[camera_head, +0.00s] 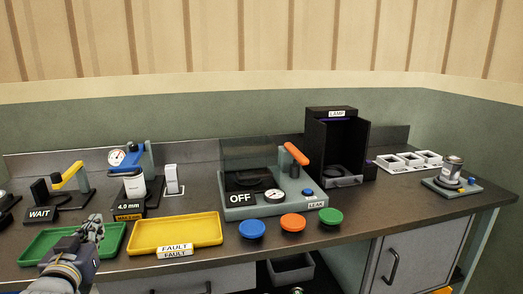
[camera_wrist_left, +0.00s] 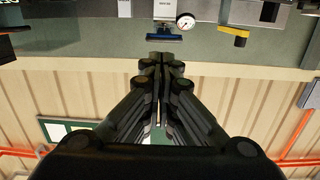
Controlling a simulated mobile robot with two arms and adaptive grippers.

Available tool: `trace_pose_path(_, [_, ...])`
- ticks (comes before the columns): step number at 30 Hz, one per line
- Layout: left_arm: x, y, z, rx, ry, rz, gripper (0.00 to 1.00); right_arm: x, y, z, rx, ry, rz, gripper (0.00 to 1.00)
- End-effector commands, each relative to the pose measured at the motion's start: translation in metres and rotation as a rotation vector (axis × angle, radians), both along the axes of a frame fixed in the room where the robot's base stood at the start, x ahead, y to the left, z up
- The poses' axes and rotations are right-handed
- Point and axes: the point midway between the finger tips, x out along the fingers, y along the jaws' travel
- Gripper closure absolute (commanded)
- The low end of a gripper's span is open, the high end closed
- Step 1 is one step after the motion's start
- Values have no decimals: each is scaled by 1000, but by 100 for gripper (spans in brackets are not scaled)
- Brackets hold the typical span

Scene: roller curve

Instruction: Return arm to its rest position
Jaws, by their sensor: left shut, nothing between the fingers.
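My left gripper (camera_head: 93,225) is in the head view at the lower left, above the right part of the green tray. Its fingers are closed together and hold nothing. The left wrist view also shows the left gripper (camera_wrist_left: 160,58) with its dark fingers together and only background past the tips. My right gripper is in neither view.
A green tray (camera_head: 35,246) and a yellow tray (camera_head: 176,233) marked FAULT lie along the bench's front. Blue, orange and green buttons (camera_head: 292,222) are to the right. Behind stand a gauge device (camera_head: 130,180), an OFF/LEAK unit (camera_head: 270,207) and a black LAMP box (camera_head: 335,146).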

Motion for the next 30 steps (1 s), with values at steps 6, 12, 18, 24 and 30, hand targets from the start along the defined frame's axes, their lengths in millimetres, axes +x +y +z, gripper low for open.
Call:
trace_pose_path(6, [-16,-21,-54,1,139,-25,100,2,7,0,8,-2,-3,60])
trace_pose_path(12, [-47,-49,-122,4,326,-62,100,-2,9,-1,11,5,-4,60])
trace_pose_path(18, [-124,-95,-220,2,637,-133,100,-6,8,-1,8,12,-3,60])
trace_pose_path(24, [-213,-134,-283,-7,913,-207,100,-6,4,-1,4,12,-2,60])
trace_pose_path(30, [-287,-161,-314,-20,1115,-270,100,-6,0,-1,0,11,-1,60])
